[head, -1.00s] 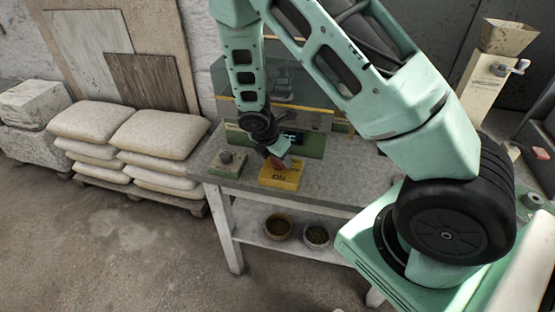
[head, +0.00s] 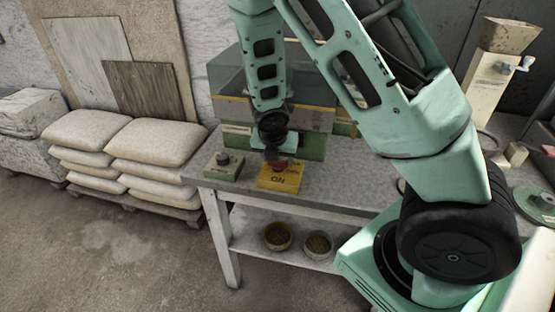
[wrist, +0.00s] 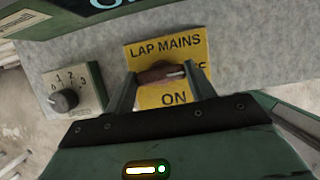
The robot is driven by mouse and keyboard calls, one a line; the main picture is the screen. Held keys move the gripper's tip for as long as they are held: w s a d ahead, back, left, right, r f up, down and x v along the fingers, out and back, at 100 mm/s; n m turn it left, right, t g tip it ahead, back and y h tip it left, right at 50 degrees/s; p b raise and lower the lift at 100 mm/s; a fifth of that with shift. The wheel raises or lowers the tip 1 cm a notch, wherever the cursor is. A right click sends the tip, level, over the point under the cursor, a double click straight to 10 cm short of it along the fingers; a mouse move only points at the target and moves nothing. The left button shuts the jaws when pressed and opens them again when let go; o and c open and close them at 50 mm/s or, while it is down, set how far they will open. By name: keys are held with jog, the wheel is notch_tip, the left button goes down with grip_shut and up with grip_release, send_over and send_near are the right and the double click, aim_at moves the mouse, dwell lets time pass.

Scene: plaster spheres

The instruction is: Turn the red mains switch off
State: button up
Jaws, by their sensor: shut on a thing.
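A yellow mains box (head: 280,182) sits on the grey bench. In the wrist view the box (wrist: 165,48) reads "LAP MAINS" at the top and "ON" at the bottom, with a partly hidden word ending in "F" at the right. My gripper (head: 276,155) points down over it. In the wrist view my gripper (wrist: 161,76) is shut on the red switch handle (wrist: 160,73), a finger at each end. The handle lies nearly level there, its pale mark at the right end toward the partly hidden word. The switch (head: 278,163) is mostly hidden in the head view.
A grey-green speed dial box (head: 223,167) stands just left of the mains box. A glass-sided machine (head: 232,118) with a green base stands behind. Two bowls (head: 277,236) are on the shelf below. Bare bench top lies right of the mains box.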

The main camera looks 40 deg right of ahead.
jog(key=shift+w+r, duration=0.1)
jog(key=o, duration=1)
jog(key=p+v, duration=0.6)
jog(key=v, duration=1.1)
jog(key=shift+a+r, duration=0.1)
jog(key=shift+a, duration=0.05)
